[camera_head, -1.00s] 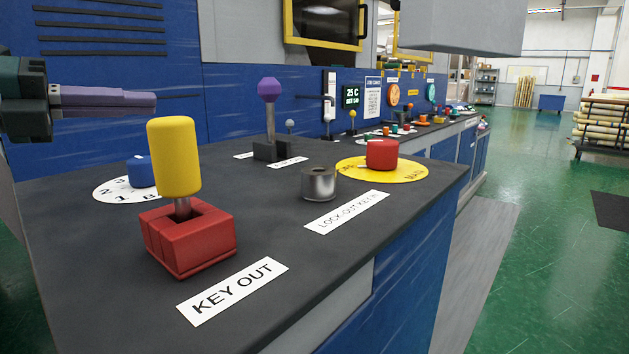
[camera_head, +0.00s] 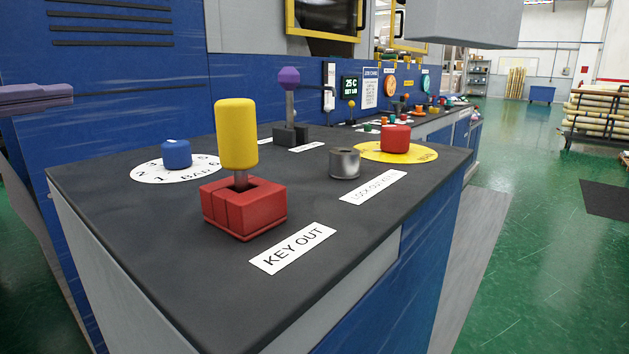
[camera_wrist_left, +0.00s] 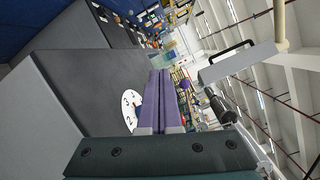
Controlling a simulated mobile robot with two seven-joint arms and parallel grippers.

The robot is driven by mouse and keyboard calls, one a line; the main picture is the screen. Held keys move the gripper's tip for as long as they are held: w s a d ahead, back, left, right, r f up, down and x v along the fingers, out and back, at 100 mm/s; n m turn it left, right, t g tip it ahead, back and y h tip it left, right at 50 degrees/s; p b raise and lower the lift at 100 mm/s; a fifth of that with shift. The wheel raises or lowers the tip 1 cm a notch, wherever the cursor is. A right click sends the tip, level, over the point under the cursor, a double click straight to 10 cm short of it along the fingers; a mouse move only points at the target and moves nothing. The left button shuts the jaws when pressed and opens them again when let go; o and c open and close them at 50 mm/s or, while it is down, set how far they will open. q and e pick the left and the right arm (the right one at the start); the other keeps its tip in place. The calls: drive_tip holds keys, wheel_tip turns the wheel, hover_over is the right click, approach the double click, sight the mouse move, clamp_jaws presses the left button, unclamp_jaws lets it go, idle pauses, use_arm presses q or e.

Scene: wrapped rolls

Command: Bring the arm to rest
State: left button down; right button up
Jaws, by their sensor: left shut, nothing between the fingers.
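My left gripper (camera_head: 66,91) shows at the left edge of the head view as purple-grey fingers, shut and empty. It is in the air, left of the console and apart from its controls. In the left wrist view the two long fingers (camera_wrist_left: 160,80) lie side by side, pressed together. My right gripper is in neither view.
The dark console top (camera_head: 130,235) holds a yellow-handled lever (camera_head: 237,135) in a red base (camera_head: 243,208), a blue knob (camera_head: 177,154), a purple-ball lever (camera_head: 289,79), a metal cylinder (camera_head: 344,163) and a red knob (camera_head: 396,138). Green floor lies open on the right.

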use_arm(q)
drive_tip(key=s+a+f+n+g+y, duration=0.1)
drive_tip(key=s+f+n+g+y, duration=0.3)
drive_tip(key=s+f+n, duration=0.45)
drive_tip(key=s+f+n+g+y, duration=0.4)
drive_tip(key=s+f, duration=0.1)
drive_tip(key=s, duration=0.7)
drive_tip(key=s+a+f+n+g+y, duration=0.1)
drive_tip(key=s+f+n+g+y, duration=0.45)
drive_tip(key=s, duration=0.55)
drive_tip(key=s+d+f+n+h, duration=0.1)
drive_tip(key=d+f+n+h, duration=0.2)
drive_tip(key=d, duration=0.5)
drive_tip(key=s+d+f+n+h, duration=0.2)
drive_tip(key=d+f+n+h, duration=0.2)
drive_tip(key=d, duration=0.4)
wheel_tip(320, 180, up, 50)
drive_tip(key=p, duration=4.9)
drive_tip(key=shift+w+d+p, duration=0.15)
drive_tip(key=shift+w+p, duration=0.05)
drive_tip(key=shift+p, duration=0.15)
